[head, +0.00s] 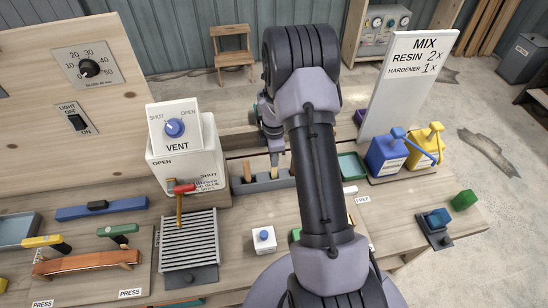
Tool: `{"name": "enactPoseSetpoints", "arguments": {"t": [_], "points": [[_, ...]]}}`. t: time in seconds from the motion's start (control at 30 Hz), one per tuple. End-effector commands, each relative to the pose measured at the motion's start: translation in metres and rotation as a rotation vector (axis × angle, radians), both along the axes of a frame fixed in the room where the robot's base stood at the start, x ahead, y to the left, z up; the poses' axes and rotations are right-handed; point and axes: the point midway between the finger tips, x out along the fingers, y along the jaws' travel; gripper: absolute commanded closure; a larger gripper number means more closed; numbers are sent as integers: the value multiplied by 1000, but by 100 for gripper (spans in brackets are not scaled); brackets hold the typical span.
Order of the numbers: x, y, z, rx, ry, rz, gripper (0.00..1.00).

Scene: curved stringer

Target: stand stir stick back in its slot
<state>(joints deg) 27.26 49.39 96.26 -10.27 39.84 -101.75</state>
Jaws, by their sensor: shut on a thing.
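My gripper (275,157) is behind and left of my arm, pointing down just above a grey slotted holder (263,185). It is shut on a stir stick, which is small and mostly hidden at this size. I cannot tell whether the stick's lower end is inside a slot or above it. Another wooden stick (247,172) stands upright in the holder, left of my gripper. The right end of the holder is partly hidden by my arm.
A green tray (352,166), blue jug (387,154) and yellow jug (424,146) are right. A white button box (264,240) sits in front.

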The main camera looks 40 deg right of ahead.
Motion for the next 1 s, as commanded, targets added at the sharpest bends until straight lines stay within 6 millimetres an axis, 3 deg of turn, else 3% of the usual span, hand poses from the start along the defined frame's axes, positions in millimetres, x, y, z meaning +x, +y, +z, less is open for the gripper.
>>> {"name": "enactPoseSetpoints", "arguments": {"t": [1.0], "points": [[0,0,-19,0,0,0,100]]}}
